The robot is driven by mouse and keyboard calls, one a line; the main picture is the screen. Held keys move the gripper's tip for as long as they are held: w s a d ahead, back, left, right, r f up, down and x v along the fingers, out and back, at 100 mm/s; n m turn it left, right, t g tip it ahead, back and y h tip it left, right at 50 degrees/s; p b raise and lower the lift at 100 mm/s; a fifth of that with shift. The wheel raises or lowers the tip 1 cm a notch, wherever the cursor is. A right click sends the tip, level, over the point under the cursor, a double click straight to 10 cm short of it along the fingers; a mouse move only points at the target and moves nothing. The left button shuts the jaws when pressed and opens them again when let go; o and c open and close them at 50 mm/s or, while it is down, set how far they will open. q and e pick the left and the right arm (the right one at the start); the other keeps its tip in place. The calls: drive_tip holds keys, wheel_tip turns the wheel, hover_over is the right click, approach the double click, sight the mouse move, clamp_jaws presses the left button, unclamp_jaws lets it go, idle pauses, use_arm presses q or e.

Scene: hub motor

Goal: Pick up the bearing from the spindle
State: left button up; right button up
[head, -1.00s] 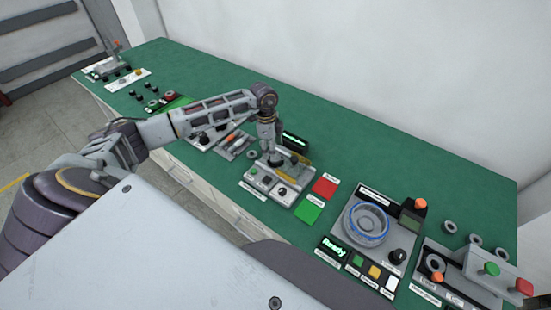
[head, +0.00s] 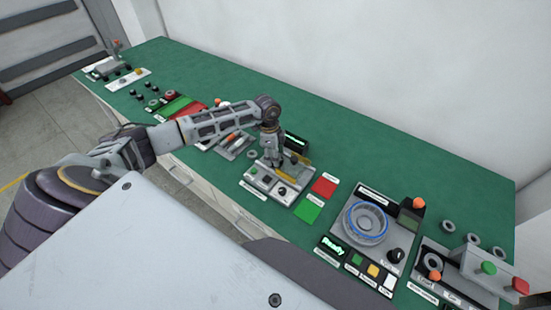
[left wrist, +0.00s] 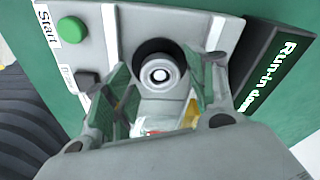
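The run-in station (head: 284,190) stands near the middle of the bench, below my left gripper (head: 271,155). In the left wrist view, a pale round spindle end (left wrist: 158,73) sits inside a dark ring (left wrist: 157,48). I cannot tell clearly which rim there is the bearing's. The fingers of my left gripper (left wrist: 163,97) are apart, one on each side of the spindle, with no clear contact. The station's display (left wrist: 268,78) reads "Run-in don", cut off at the edge. Its green button (left wrist: 71,30) is beside a "Start" label. My right gripper is not in view.
Red (head: 324,186) and green (head: 307,210) squares lie right of the station. A device with a blue-ringed round seat (head: 366,222) and a "Ready" display stands farther right. Several loose grey rings (head: 448,226) lie near the far right. The bench's back strip is clear.

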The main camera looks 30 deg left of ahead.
use_arm(q)
drive_tip(key=c, duration=0.9)
drive_tip(key=shift+o, duration=0.2)
wheel_tip(320, 180, up, 10)
drive_tip(key=b, duration=0.1)
idle(0.4)
